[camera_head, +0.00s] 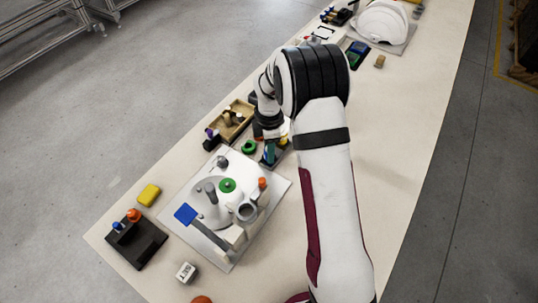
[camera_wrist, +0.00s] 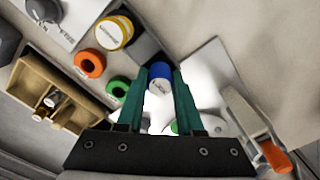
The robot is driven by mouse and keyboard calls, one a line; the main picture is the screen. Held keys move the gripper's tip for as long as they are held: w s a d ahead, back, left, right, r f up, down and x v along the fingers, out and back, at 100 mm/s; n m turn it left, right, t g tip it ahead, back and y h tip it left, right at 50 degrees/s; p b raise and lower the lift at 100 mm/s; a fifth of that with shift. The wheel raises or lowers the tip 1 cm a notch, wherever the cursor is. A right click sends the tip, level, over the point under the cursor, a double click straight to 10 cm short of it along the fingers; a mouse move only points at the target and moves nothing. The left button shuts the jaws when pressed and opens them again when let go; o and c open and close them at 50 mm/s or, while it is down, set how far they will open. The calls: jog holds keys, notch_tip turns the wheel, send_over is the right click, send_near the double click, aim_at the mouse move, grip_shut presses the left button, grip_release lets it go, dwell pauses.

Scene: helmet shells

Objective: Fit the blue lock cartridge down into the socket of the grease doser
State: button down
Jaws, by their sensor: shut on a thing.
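My gripper (camera_wrist: 161,78) is shut on the blue lock cartridge (camera_wrist: 160,71), a short cylinder with a blue top rim and a pale label, held between two green fingers. A dark tray (camera_wrist: 149,48) shows just beyond it; I cannot tell whether the cartridge touches it. In the head view my gripper (camera_head: 269,152) is low beside that tray and the cartridge is not clear. I cannot say for sure which thing is the grease doser. A candidate is the pale body with an orange lever (camera_wrist: 275,157) on a grey plate, right of my gripper in the wrist view; its socket is not visible.
An orange ring (camera_wrist: 88,63), a green ring (camera_wrist: 118,87), a yellow-rimmed cylinder (camera_wrist: 114,32) and a wooden box (camera_wrist: 35,78) stand close by. In the head view a plate (camera_head: 178,213) carries a white shell and fixtures; a dark block (camera_head: 137,241) stands at its left.

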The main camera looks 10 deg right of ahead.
jog(key=r, duration=0.4)
jog(key=shift+s+d+r, duration=0.1)
jog(key=shift+d+r, duration=0.2)
jog(key=s+d+r, duration=0.6)
jog(key=d, duration=0.3)
jog(key=s+a+r+n, duration=0.4)
jog(key=s+n, duration=0.1)
jog(key=s, duration=0.2)
jog(key=s+a+r+n, duration=0.3)
jog(key=s+r+n, duration=0.1)
jog(key=s, duration=0.3)
jog(key=shift+w+a+f, duration=0.5)
jog(key=shift+a+f, duration=1.4)
jog(key=shift+w+a+f, duration=0.45)
jog(key=shift+a+f, duration=1.4)
jog(key=shift+a, duration=0.05)
jog(key=shift+w+a+f, duration=0.5)
jog(key=shift+a+f, duration=1.4)
